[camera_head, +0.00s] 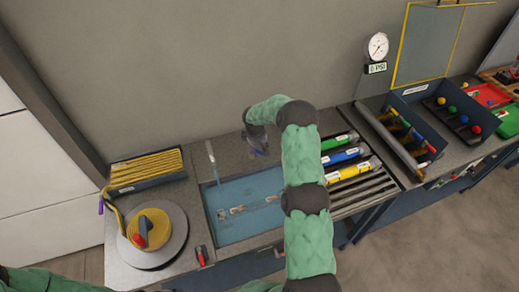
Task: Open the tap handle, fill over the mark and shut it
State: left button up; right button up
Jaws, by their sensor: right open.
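My right arm rises from the bottom edge and bends over the back of the workbench. Its gripper (260,150) is open, pointing down at the back edge of a blue basin (240,228), and it appears empty. A thin pale upright piece (210,152), possibly a spout or gauge tube, stands at the basin's back left. A small red-ended handle (201,256) sits at the bench's front edge, left of the basin. I cannot tell which part is the tap handle, and no fill mark is readable. My left gripper is out of view.
A round plate with a yellow disc and red knob (140,239) is at left, before a tray of yellow hose (147,168). Green, blue and yellow cylinders (343,155) lie on the rack at right. A dial gauge (377,46) stands behind, and bins (437,92) lie further right.

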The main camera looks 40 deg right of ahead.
jog(key=shift+d+f, duration=0.1)
jog(key=shift+f, duration=0.3)
grip_shut()
